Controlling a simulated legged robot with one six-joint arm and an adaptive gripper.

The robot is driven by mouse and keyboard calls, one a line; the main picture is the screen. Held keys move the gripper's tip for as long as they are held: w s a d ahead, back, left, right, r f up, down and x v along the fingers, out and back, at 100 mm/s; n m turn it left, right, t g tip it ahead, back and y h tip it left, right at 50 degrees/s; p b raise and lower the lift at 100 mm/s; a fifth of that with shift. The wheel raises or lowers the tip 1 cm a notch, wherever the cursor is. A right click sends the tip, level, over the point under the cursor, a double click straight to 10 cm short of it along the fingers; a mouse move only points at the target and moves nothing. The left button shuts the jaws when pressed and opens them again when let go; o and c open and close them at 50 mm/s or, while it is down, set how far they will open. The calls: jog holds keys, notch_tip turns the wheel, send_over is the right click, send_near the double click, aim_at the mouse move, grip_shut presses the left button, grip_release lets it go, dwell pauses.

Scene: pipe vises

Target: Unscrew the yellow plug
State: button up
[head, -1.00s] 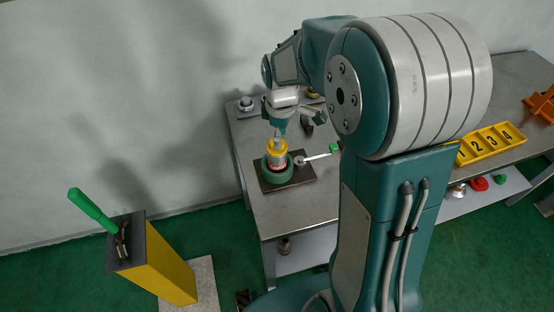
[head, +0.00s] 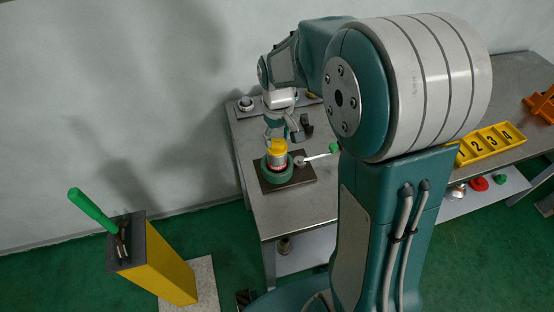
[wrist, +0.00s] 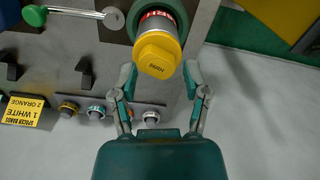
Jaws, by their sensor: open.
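The yellow plug (head: 278,146) sits on top of an upright grey pipe with a red label, clamped in a green vise (head: 276,170) on the table. In the wrist view the plug (wrist: 158,55) shows a raised block with lettering on its end. My gripper (wrist: 160,72) is open. Its two fingers lie on either side of the plug's near edge, apart from it as far as I can see. In the head view my gripper (head: 284,136) is just above and behind the plug, partly hiding it.
The vise handle with a green knob (head: 334,148) sticks out to the right. A row of small fittings (wrist: 96,113) and a yellow sign (wrist: 27,112) lie at the table's back. A yellow numbered tray (head: 488,143) is at right. A yellow post with a green-handled lever (head: 92,210) stands at left.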

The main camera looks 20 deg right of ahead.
jog(key=m, duration=0.5)
jog(key=shift+w+a+m, duration=0.1)
jog(key=shift+a+m, duration=0.15)
jog(key=shift+m, duration=0.05)
jog(key=shift+f, duration=1.05)
jog(key=shift+d, duration=0.1)
jog(key=shift+w+d, duration=0.2)
jog(key=shift+w, duration=0.2)
